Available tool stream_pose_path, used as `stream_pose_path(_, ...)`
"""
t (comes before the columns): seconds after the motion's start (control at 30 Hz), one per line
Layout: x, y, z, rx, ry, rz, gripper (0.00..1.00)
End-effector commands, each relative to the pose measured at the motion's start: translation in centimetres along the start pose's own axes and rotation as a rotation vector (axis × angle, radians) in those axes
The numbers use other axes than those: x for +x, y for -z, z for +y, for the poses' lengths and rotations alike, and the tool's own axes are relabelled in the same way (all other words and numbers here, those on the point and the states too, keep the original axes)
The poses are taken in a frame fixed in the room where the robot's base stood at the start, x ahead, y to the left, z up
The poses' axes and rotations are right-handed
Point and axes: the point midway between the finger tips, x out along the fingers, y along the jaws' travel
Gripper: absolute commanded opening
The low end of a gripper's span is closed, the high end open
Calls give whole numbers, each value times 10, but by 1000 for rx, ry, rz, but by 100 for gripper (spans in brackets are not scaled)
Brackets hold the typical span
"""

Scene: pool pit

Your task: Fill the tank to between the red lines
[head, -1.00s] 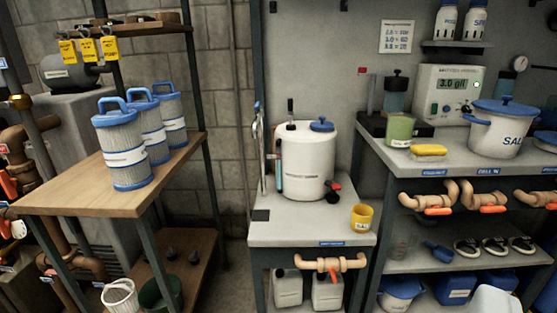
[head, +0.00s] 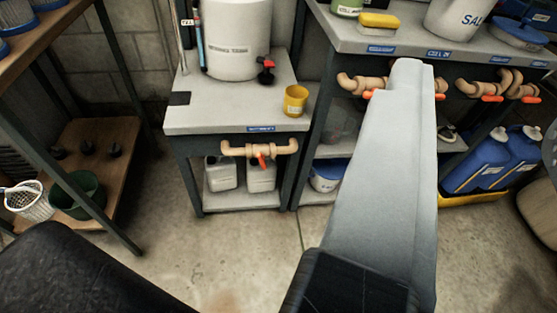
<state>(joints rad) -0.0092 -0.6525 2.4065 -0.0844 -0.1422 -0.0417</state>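A white tank (head: 236,35) stands on a small grey bench; its top is cut off by the upper edge of the view. A thin tube (head: 201,40) with a blue part runs up its left side; I cannot make out red lines or a water level. A black and red tap (head: 266,72) sits at its lower right. A yellow cup (head: 296,101) stands on the bench, right of the tap and apart from it. A grey link of my arm crosses the right middle. My gripper itself does not show.
A pipe with an orange-red valve (head: 262,158) runs along the bench front, with white jugs (head: 221,175) below. A longer bench with similar valves (head: 492,98) stands right, partly hidden by my arm. The floor in front is mostly clear.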

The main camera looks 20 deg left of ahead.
Motion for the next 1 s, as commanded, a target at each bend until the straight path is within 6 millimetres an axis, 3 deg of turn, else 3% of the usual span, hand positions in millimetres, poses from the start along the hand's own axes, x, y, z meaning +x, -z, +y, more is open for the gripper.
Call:
stream_pose_path(0.1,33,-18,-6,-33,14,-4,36)
stream_pose_path(0.5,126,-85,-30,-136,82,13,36)
stream_pose_path(1.0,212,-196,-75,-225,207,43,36)
